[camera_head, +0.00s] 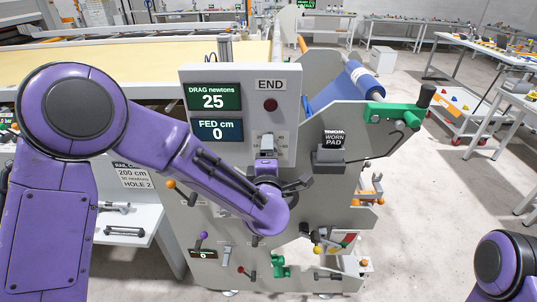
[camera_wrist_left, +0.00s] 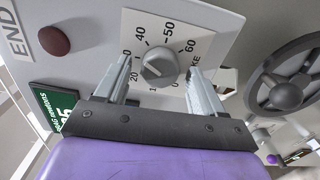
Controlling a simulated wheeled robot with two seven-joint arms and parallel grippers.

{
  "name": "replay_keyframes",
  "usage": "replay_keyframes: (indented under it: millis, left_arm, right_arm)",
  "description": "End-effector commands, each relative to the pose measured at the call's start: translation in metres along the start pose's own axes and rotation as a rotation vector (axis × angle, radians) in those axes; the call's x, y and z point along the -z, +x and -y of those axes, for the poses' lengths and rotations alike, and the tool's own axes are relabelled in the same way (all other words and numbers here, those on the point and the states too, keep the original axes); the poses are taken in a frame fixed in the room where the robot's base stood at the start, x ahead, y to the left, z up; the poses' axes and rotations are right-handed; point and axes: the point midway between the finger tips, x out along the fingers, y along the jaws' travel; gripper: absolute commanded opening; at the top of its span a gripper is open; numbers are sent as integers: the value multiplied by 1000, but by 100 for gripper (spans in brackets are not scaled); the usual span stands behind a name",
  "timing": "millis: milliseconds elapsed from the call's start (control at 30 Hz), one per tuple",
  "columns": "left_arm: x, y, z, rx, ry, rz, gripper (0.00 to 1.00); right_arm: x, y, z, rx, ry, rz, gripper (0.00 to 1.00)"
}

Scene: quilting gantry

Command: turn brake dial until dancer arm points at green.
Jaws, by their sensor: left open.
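The brake dial (camera_wrist_left: 160,66) is a round grey knob on a white scale plate (camera_wrist_left: 185,35) with numbers up to 60. My left gripper (camera_head: 267,146) is at the panel below the END lamp. In the left wrist view, its two fingers are apart, one on either side of the dial; contact is not clear. In the head view, the gripper hides most of the dial. A small sector plate with red and green (camera_head: 347,240) sits low on the machine; the dancer arm's pointing is too small to tell. My right gripper is out of view.
The machine panel has a DRAG display reading 25 (camera_head: 214,98), a FED display reading 0 (camera_head: 217,130) and a dark red lamp (camera_head: 270,104). A grey handwheel (camera_wrist_left: 285,90) is close to the dial. A blue roll (camera_head: 362,80) lies behind.

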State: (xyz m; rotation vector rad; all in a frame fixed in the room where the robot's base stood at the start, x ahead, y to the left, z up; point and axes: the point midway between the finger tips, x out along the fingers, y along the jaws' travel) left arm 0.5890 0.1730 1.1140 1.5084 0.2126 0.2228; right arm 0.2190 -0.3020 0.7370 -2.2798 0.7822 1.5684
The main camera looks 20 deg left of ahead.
Motion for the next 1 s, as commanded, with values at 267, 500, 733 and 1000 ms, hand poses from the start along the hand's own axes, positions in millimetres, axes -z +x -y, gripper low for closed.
replay_keyframes:
  millis: [267, 500, 733, 1000]
  left_arm:
    - [-1, -37, 4, -2, -1, 3, 69]
    - [-1, -90, 3, -1, 0, 2, 69]
    - [0, -106, 0, 0, 0, 0, 69]
    - [0, -106, 0, 0, 0, 0, 69]
  right_arm:
    - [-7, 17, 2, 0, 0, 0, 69]
    - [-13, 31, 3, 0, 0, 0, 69]
    - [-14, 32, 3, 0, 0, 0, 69]
    - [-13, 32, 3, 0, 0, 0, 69]
